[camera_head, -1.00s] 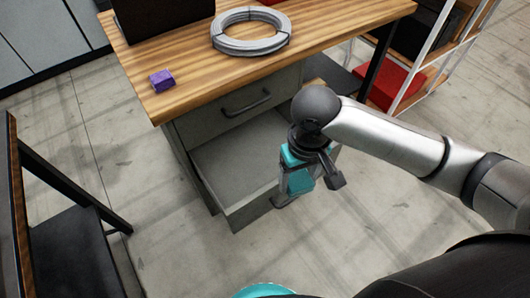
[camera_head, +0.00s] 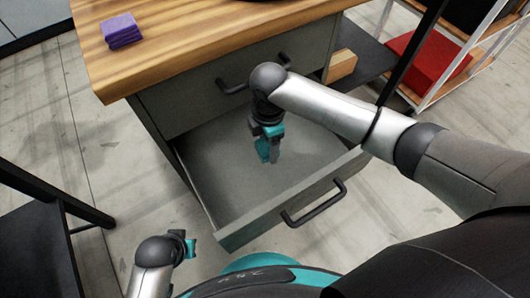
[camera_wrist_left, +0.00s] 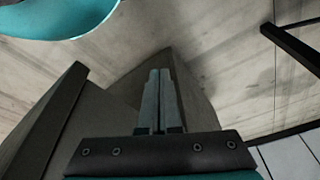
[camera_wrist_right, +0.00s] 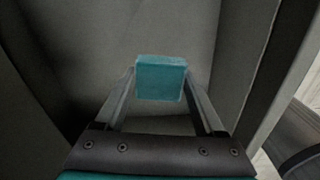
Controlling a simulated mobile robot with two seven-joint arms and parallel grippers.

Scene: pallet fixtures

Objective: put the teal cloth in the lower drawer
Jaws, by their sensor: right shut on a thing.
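The teal cloth (camera_head: 262,151) is a small folded block. My right gripper (camera_head: 270,156) is shut on it and holds it inside the open lower drawer (camera_head: 262,222). In the right wrist view the cloth (camera_wrist_right: 160,78) sits between the two fingertips, with grey drawer walls around it. I cannot tell whether the cloth touches the drawer bottom. My left gripper (camera_wrist_left: 158,78) is shut and empty, and in the head view it is low, left of the drawer's front.
The closed upper drawer (camera_head: 205,98) is above. A purple block (camera_head: 121,30) lies on the wooden tabletop (camera_head: 185,65). A dark-framed piece of furniture (camera_head: 35,240) stands at left. A red box (camera_head: 428,62) is on the shelf at right. Bare floor lies left of the drawers.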

